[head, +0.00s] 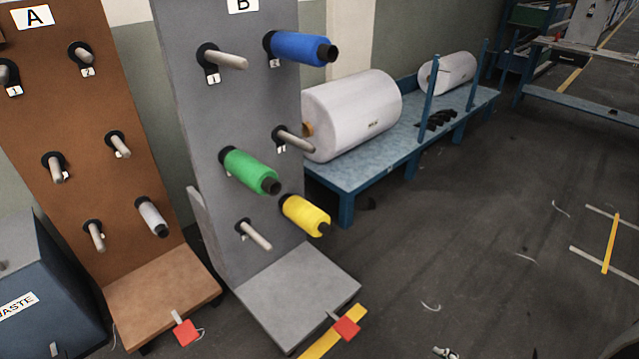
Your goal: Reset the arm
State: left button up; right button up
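Neither of my grippers nor my arms shows in the head view. Nothing in the picture tells how they are posed or whether they hold anything.
A brown rack A (95,100) and a grey rack B (190,110) with pegs stand at left. Rack B bears blue (298,47), green (248,170) and yellow (305,214) spools; rack A bears a white spool (151,216). A waste bin (45,270) stands far left. The floor at right is mostly clear.

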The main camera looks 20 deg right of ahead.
jog(key=w+a+f+m+t+y+b, duration=0.2)
jog(key=w+a+y+b, duration=0.15)
jog(key=a, duration=0.45)
jog(key=w+a+f+m+t+y+b, duration=0.1)
jog(key=w+a+f+t+y+b, duration=0.15)
jog(key=a+b, duration=0.4)
pick_arm(q)
jog(key=w+d+r+t+h+p, duration=0.1)
jog(key=w+d+r+t+p, duration=0.1)
jog(key=w+d+r+p, duration=0.3)
pick_arm(e)
notch_tip(320, 180, up, 7)
jog(key=w+t+p, duration=0.1)
jog(key=p, duration=0.6)
pick_arm(q)
jog(key=s+a+r+g+y+p, duration=0.1)
jog(key=s+a+g+p, duration=0.1)
jog(key=s+a+p, duration=0.3)
jog(key=p, duration=0.4)
jog(key=shift+r, duration=0.15)
pick_arm(e)
jog(key=shift+g+h, duration=0.4)
jog(key=shift+g, duration=0.25)
jog(key=s+d, duration=0.1)
jog(key=s+d+f, duration=0.1)
jog(key=s, duration=0.2)
jog(key=shift+s+d+f, duration=0.15)
jog(key=shift+s+d, duration=0.05)
jog(key=shift+d, duration=0.2)
